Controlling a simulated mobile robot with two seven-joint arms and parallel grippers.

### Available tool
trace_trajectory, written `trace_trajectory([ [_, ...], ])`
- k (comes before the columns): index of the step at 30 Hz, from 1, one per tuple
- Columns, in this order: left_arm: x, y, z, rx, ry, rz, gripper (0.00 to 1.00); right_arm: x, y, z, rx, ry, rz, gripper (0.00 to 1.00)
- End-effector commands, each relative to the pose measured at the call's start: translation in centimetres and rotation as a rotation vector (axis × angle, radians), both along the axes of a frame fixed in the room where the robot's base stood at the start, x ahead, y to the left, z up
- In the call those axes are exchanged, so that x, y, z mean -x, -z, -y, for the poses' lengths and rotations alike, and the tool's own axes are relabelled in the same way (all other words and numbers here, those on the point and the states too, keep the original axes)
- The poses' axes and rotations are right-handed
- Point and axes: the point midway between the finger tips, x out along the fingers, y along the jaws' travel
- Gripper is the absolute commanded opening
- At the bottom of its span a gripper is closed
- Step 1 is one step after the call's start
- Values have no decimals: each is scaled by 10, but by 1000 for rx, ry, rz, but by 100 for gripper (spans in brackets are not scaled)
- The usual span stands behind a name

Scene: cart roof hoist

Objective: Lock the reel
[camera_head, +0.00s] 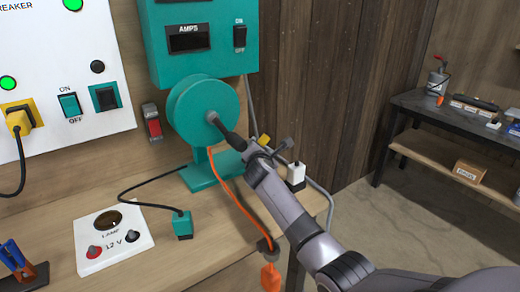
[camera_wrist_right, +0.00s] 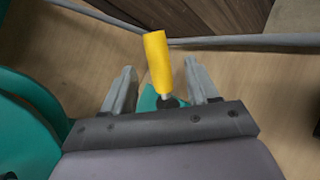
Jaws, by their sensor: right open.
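The teal reel (camera_head: 203,108) stands upright on its teal base (camera_head: 212,171) on the bench. A dark handle (camera_head: 232,139) sticks out from its hub. A yellow grip (camera_head: 264,140) shows beside the reel, partly hidden by my right gripper (camera_head: 268,148). In the right wrist view, the yellow grip (camera_wrist_right: 157,62) stands between the open fingers of my right gripper (camera_wrist_right: 161,80), with a gap on each side. Its dark lower end is near the palm. My left gripper is not in view.
An orange cable (camera_head: 232,197) runs from the reel to the bench's front edge, with an orange plug (camera_head: 270,277) hanging below. A grey rail (camera_head: 323,188) borders the right end.

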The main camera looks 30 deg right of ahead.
Motion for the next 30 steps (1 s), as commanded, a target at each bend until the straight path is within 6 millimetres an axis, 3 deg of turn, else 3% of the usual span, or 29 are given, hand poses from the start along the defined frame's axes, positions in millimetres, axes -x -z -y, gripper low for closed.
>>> trace_trajectory([
  [10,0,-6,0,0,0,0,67,21,-6,-13,-2,-1,-1,59],
  [30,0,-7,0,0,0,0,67,23,-6,-14,-3,0,-1,59],
])
